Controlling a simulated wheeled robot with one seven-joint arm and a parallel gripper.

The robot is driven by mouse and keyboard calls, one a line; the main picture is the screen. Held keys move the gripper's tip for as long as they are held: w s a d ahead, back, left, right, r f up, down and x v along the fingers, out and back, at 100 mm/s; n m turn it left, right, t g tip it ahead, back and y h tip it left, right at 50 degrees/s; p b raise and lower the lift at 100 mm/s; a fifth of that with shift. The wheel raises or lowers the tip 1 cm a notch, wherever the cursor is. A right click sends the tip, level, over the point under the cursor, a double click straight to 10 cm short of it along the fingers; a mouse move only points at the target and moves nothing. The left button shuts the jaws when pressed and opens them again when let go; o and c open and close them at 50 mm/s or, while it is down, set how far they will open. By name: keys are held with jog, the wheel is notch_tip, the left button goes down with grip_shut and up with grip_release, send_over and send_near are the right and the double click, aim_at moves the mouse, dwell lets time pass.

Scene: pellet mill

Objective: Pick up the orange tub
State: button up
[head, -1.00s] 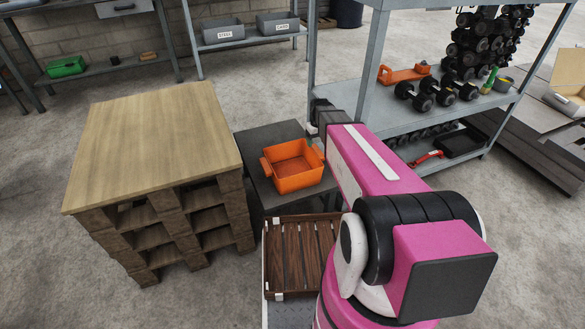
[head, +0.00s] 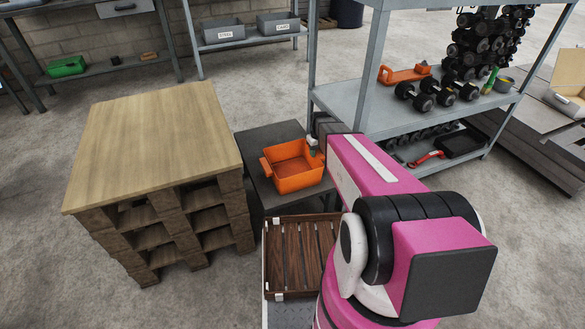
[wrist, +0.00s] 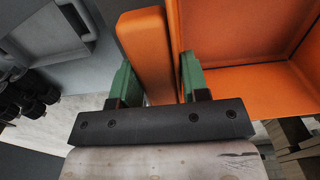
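The orange tub (head: 292,183) sits upright on a dark low table, with a handle on its left and right sides. It is empty as far as I can see. My gripper (head: 314,146) is at the tub's right rim, beside the back right corner. In the wrist view the green fingers of my gripper (wrist: 163,82) stand on either side of the tub's orange handle bar (wrist: 147,50), spread apart with narrow gaps. The tub's inside (wrist: 225,35) shows to the right. My arm hides part of the table.
A wooden block table (head: 155,135) stands left of the dark table (head: 262,138). A grey shelf (head: 345,100) with dumbbells and an orange carrier (head: 402,75) stands close on the right. A slatted wooden crate (head: 300,250) lies in front.

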grip_shut()
notch_tip(320, 180, up, 10)
dwell(0.5)
jog(key=shift+o, duration=0.6)
grip_release()
grip_shut()
